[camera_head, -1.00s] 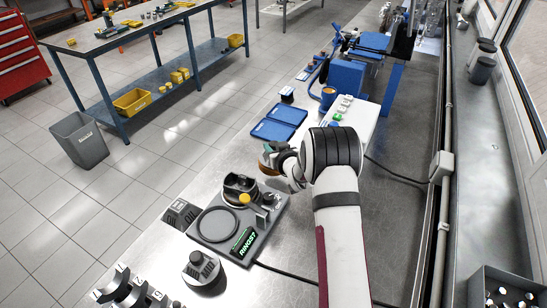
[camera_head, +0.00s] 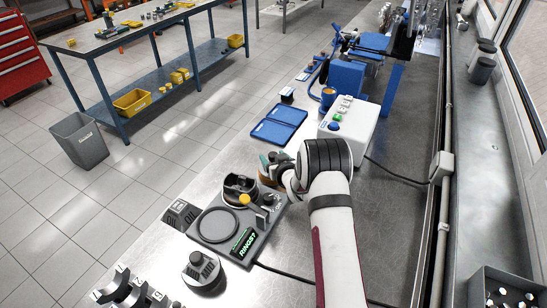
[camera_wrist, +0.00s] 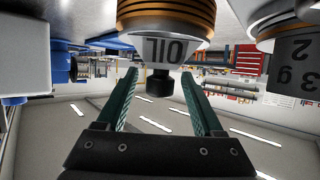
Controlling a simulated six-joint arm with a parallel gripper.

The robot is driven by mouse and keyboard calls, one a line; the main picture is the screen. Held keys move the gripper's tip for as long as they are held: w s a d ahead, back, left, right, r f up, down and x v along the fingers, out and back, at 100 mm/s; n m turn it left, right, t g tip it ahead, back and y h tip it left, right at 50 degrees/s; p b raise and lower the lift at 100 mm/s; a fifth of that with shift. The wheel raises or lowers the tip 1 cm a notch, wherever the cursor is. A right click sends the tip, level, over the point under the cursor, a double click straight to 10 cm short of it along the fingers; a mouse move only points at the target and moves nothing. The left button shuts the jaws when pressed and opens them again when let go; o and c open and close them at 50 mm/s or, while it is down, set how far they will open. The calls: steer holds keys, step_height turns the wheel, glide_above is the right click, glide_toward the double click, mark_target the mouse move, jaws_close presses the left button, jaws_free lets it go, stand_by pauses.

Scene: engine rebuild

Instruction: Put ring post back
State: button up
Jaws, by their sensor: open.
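My gripper (camera_head: 272,160) is low over the bench, behind the ring station (camera_head: 215,252); in the wrist view its green fingers (camera_wrist: 160,76) are apart. That view is upside down. A grey post (camera_wrist: 172,50) marked OIL, with copper bands and a black knob (camera_wrist: 160,83), stands ahead, its knob between the fingers in the picture. I cannot tell whether they touch. In the head view, only a brown part (camera_head: 267,180) shows beside my gripper. A second banded post (camera_wrist: 288,30) is at the wrist view's right. A dark cylinder (camera_head: 240,188) stands on the station.
The station carries a dark ring (camera_head: 217,224) and a green-lit display (camera_head: 243,242). A white box (camera_head: 352,125) with buttons and a blue case (camera_head: 279,125) lie beyond my gripper. A grey knobbed part (camera_head: 203,270) is in front. The bench right of my arm is mostly clear.

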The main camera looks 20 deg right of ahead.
steer(key=shift+r, duration=0.2)
steer(key=s+a+r+m+g, duration=0.1)
steer(key=s+r+g, duration=0.15)
steer(key=s, duration=0.45)
steer(key=s+a+r+m+g+h, duration=0.1)
steer(key=s+r, duration=0.3)
steer(key=s, duration=0.2)
steer(key=s+a+r+m+g, duration=0.1)
steer(key=s+r+g, duration=0.1)
steer(key=s+r, duration=0.35)
steer(key=s+a+r+m+g+y, duration=0.1)
steer(key=s+a+g, duration=0.1)
steer(key=s, duration=0.8)
steer(key=s+a+r+g+y, duration=0.1)
steer(key=s+a+g, duration=0.2)
steer(key=s, duration=0.7)
steer(key=s+a+r+m+g, duration=0.1)
steer(key=s+a+g, duration=0.2)
steer(key=s+a, duration=0.3)
steer(key=s, duration=0.5)
steer(key=shift+r+m+y, duration=0.3)
steer(key=shift+y, duration=0.1)
